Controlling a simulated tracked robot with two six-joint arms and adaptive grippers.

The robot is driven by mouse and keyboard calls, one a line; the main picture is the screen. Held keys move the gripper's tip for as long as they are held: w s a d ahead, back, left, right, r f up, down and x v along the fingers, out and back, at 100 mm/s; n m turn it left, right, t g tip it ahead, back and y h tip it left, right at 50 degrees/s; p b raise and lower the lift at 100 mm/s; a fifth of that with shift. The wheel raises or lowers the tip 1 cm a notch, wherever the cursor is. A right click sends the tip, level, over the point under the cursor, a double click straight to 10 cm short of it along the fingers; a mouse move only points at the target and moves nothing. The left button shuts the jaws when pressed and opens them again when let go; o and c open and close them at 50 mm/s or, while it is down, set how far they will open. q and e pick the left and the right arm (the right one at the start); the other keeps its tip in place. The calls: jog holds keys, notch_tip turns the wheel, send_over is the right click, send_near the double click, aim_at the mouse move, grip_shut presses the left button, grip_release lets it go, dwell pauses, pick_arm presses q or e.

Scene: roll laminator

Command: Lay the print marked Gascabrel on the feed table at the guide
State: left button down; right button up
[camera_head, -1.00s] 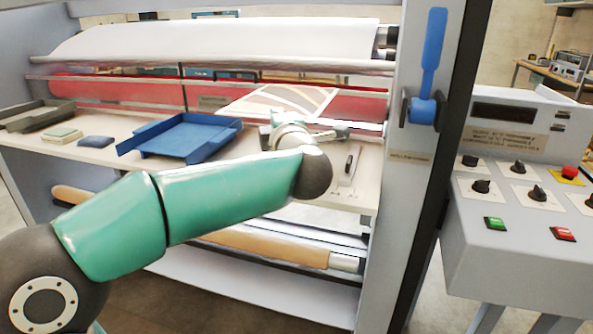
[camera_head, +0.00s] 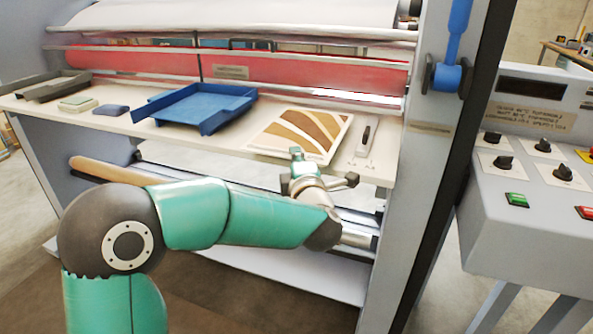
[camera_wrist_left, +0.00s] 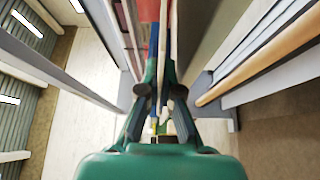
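The print (camera_head: 303,130), a flat sheet with brown, tan and cream curved bands, is over the right part of the pale feed table (camera_head: 225,146), near its front edge. I cannot tell whether it touches the table, and its mark cannot be read. My left gripper (camera_head: 298,157) is at the print's near edge, in front of the table, and appears shut on it. In the left wrist view the fingers (camera_wrist_left: 164,92) close around a thin edge-on strip. A slim light piece with a dark handle (camera_head: 367,134), possibly the guide, lies right of the print. My right gripper is out of view.
A blue tray (camera_head: 202,106) sits left of the print. A small dark blue block (camera_head: 111,110), a pale green block (camera_head: 77,103) and a dark grey tray (camera_head: 48,89) are farther left. Red rollers (camera_head: 270,70) run behind; the side frame (camera_head: 425,150) stands right.

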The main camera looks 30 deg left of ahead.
pick_arm(q)
jog(key=shift+f, duration=1.6)
jog(key=shift+f, duration=0.15)
jog(key=c, duration=1.3)
grip_release()
jog(key=shift+r, duration=0.2)
